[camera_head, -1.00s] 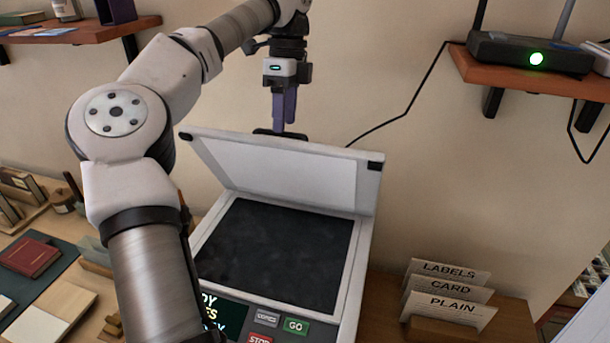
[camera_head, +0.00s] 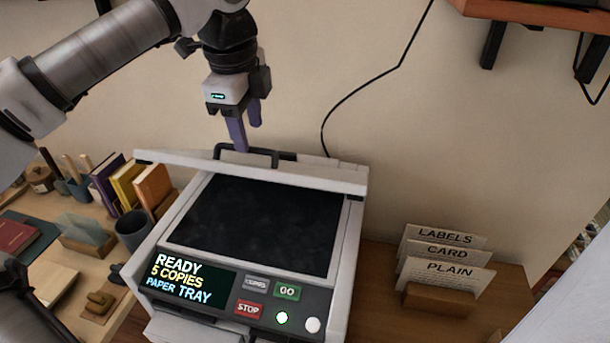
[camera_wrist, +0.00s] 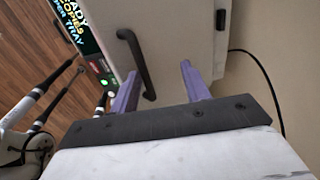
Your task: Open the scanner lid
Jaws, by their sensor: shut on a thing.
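The scanner (camera_head: 345,240) stands on the desk with its dark glass (camera_head: 260,225) uncovered. Its white lid (camera_head: 300,178) is raised at the back and seen nearly edge-on. The black lid handle (camera_head: 262,150) shows behind the lid's edge; in the wrist view the handle (camera_wrist: 133,55) stands out from the lid's pale outer face (camera_wrist: 180,30). My gripper (camera_head: 246,135) reaches down to the handle from above. The exact contact is partly unclear.
The front panel (camera_head: 190,278) reads READY, 5 COPIES, PAPER TRAY, beside GO and STOP buttons. A card holder (camera_head: 440,300) stands at the right. Books (camera_head: 125,185) and a dark cup (camera_head: 133,230) are close on the left. A cable (camera_head: 345,100) runs along the wall behind.

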